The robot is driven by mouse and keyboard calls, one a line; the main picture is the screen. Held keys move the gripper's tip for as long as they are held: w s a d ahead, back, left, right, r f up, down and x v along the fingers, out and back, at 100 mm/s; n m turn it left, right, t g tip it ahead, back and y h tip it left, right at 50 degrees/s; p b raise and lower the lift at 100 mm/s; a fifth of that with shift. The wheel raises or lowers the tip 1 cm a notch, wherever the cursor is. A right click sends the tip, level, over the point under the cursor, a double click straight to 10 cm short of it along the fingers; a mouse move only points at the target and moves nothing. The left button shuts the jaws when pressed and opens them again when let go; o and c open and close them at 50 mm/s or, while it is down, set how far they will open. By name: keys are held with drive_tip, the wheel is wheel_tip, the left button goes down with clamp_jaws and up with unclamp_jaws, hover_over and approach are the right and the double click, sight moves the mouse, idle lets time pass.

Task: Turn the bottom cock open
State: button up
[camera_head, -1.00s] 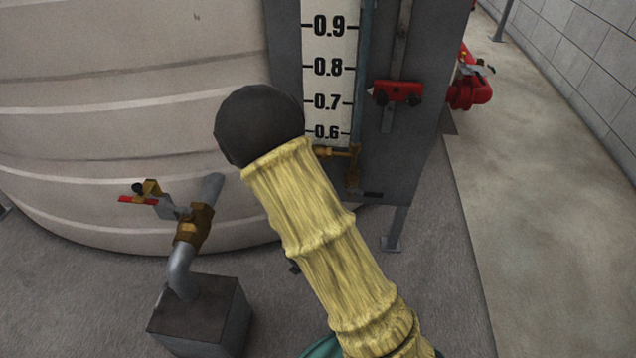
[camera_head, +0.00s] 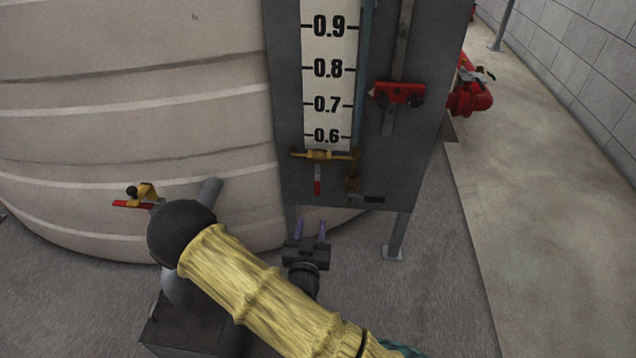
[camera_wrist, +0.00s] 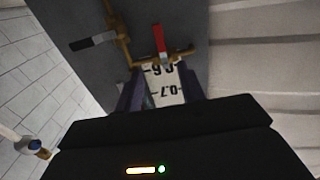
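At the foot of the level gauge (camera_head: 330,75) is a brass cock (camera_head: 325,155) with a red-tipped lever (camera_head: 317,186) hanging straight down. The cock also shows in the wrist view (camera_wrist: 165,58), with its red lever (camera_wrist: 158,40). Below and right of it, a brass fitting (camera_head: 353,184) carries a black-tipped lever (camera_head: 374,199) lying level; this lever also shows in the wrist view (camera_wrist: 90,43). My gripper (camera_head: 311,228) is below the red lever, apart from both levers. Its two purple fingers are spread, with nothing between them.
The grey panel (camera_head: 415,150) carries a red block (camera_head: 398,93). A panel leg (camera_head: 397,236) stands right of my gripper. The pale tank wall (camera_head: 140,110) is behind.

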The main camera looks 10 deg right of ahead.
sight(317, 188)
drive_tip(key=b+x, duration=0.5)
drive_tip(key=x, duration=1.2)
drive_tip(key=shift+s, duration=0.1)
clamp_jaws()
